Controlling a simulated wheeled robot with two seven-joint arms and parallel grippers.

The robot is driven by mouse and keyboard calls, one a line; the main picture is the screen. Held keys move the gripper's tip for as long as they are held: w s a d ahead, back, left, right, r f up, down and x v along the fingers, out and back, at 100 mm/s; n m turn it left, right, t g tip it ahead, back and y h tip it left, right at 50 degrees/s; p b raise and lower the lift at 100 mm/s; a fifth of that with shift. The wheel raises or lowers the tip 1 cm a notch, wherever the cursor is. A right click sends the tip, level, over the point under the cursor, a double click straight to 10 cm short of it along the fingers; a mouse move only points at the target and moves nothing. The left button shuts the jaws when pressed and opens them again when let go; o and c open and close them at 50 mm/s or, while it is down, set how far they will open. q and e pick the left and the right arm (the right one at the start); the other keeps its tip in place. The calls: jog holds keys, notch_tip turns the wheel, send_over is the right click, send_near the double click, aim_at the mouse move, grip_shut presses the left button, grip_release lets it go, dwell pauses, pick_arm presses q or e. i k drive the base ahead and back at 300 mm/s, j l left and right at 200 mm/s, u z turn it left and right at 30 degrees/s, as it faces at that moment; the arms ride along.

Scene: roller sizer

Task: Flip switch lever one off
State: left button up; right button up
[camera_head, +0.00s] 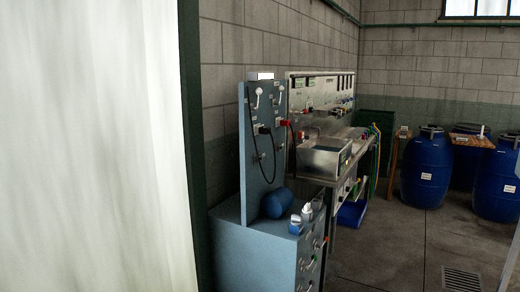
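A blue-grey upright panel (263,140) stands on a blue-grey cabinet (262,243) near the middle of the head view. A light-coloured switch lever (258,97) sits near the panel's top left. A second small light fitting (281,90) is to its right. The labels are too small to read, so I cannot tell which is lever one, or whether either is on or off. Neither of my grippers is in view, and nothing touches the panel.
A large pale sheet or door with a dark green edge (192,140) fills the left. A blue cylinder (277,203) and small bottles lie on the cabinet top. Behind are a metal workbench (322,157) and blue barrels (427,168).

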aim_at(258, 91)
jog(key=i+z, duration=0.1)
jog(key=z, duration=0.35)
jog(key=i+j+z, duration=0.1)
jog(key=z, duration=0.35)
jog(key=i+j+z, duration=0.2)
jog(key=j, duration=0.15)
jog(key=i+j+z, duration=0.15)
jog(key=j, duration=0.25)
jog(key=i+j+z, duration=0.2)
jog(key=j, duration=0.25)
jog(key=j+z, duration=0.2)
jog(key=j, duration=0.2)
jog(key=i+j, duration=0.15)
jog(key=j, duration=0.25)
